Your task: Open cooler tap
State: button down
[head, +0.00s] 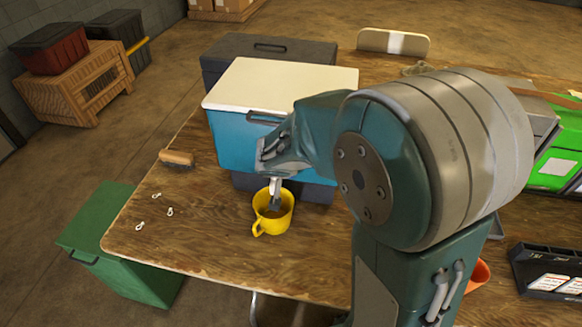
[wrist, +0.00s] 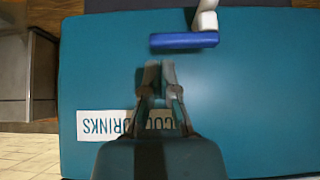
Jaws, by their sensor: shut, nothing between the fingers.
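In the wrist view the cooler's teal front (wrist: 250,110) fills most of the picture, with an upside-down label (wrist: 95,124). The white tap (wrist: 207,20) and its blue lever (wrist: 184,40) show at the top. My gripper (wrist: 160,68) is shut and empty, its tips just below the lever's left part in that view, apparently apart from it. In the head view my arm partly hides the cooler front.
A wooden brush (head: 177,158) and several small white bits lie on the table left of the cooler. A dark case (head: 225,52) stands behind it. A green box (head: 120,245) is at the table's left edge. A black bin (head: 545,270) is at the right.

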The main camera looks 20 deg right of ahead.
jog(key=shift+x, duration=1.35)
jog(key=shift+s+a+m+g+h, duration=0.1)
jog(key=shift+s+m+g+h, duration=0.2)
jog(key=shift+m+h, duration=0.35)
jog(key=shift+s+a+m+g, duration=0.15)
jog(key=shift+s+m+g, duration=0.15)
jog(key=shift+m, duration=0.45)
jog(key=a+m+g+h, duration=0.1)
jog(key=m+g, duration=0.1)
jog(key=m, duration=0.1)
jog(key=s+a+m+g, duration=0.1)
jog(key=m+g, duration=0.1)
jog(key=m, duration=0.2)
jog(key=s+a+m+g+h, duration=0.1)
jog(key=m+g, duration=0.1)
jog(key=m, duration=0.1)
jog(key=shift+s+a+h, duration=0.15)
jog(key=shift+a+h, duration=0.05)
jog(key=shift+h, duration=0.15)
jog(key=shift+s+a, duration=0.2)
jog(key=shift+s, duration=0.55)
